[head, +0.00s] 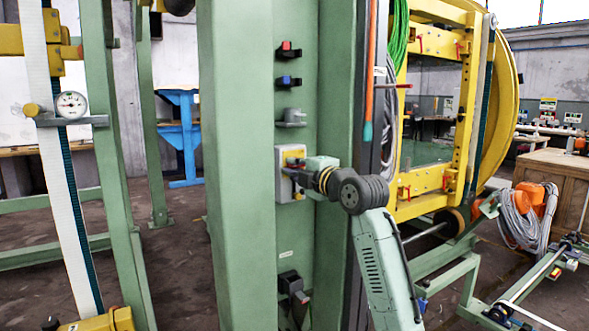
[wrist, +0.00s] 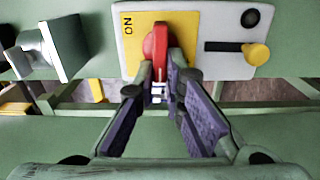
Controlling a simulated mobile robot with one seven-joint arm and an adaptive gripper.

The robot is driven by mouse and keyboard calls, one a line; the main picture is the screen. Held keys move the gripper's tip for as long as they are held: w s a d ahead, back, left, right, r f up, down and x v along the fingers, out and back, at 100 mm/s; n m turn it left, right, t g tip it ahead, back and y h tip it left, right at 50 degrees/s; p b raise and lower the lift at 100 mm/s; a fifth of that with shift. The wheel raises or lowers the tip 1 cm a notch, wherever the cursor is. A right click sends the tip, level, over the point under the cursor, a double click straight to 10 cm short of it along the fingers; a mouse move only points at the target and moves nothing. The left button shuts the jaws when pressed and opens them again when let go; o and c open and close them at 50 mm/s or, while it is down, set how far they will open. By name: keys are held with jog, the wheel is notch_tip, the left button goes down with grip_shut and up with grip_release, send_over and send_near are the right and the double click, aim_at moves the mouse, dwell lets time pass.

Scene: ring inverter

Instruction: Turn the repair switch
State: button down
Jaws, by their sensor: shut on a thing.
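The repair switch is a red handle (wrist: 160,42) on a yellow plate marked "ON" (wrist: 185,30), set on a light grey box. In the wrist view the handle runs nearly up and down the picture, beside the lettering. My gripper (wrist: 161,78) is shut on the red handle, with one finger on each side of its near end. In the head view the switch box (head: 282,191) sits midway up the green column, and my gripper (head: 298,174) reaches it from the right, hiding much of its front.
A yellow knob (wrist: 256,54) with a black bar is on the same box. Red (head: 287,52) and blue (head: 287,80) switches and a grey bracket (head: 291,117) are above it, and a black device (head: 291,283) is below. The green column (head: 240,200) stands close on the left.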

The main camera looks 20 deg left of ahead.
jog(key=shift+w+d, duration=0.1)
dwell(0.5)
jog(key=c, duration=1.7)
grip_release()
jog(key=v, duration=1.2)
